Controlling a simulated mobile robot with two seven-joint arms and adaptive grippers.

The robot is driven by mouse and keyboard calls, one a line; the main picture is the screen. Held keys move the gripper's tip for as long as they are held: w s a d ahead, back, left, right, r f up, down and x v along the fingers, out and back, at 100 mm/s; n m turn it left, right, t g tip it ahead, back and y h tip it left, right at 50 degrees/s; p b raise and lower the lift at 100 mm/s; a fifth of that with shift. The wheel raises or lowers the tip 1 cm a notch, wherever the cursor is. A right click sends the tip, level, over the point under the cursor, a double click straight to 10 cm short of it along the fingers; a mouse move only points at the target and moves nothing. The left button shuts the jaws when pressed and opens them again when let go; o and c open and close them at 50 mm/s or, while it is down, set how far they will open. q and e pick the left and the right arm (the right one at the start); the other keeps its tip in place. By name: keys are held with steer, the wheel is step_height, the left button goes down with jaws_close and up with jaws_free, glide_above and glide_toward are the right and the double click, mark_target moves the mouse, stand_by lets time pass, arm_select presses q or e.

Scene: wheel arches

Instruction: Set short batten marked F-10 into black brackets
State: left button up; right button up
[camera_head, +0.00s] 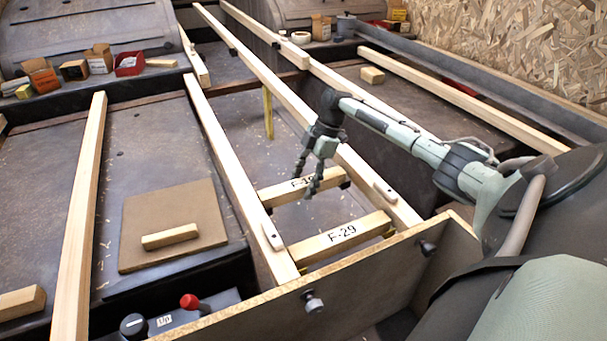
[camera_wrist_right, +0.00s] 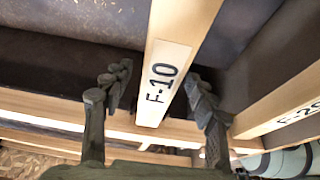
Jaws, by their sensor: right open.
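The short batten marked F-10 (camera_head: 279,194) lies crosswise between two long wooden rails, its label partly hidden by a finger. Small black brackets show at its ends, one by the right rail (camera_head: 345,181) and one by the left rail (camera_head: 268,209). I cannot tell how fully the batten sits in them. My right gripper (camera_head: 307,180) is open at the batten, pointing down. In the right wrist view, its fingers (camera_wrist_right: 163,92) stand on either side of the F-10 batten (camera_wrist_right: 180,35), with gaps visible. My left gripper is not in view.
A second batten marked F-29 (camera_head: 340,238) lies nearer, parallel to F-10. A front board (camera_head: 370,272) with black knobs closes the near end. A brown pad (camera_head: 150,215) with a small wood block lies left. Boxes (camera_head: 100,60) stand at the back left.

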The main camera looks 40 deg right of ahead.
steer(key=v, duration=1.2)
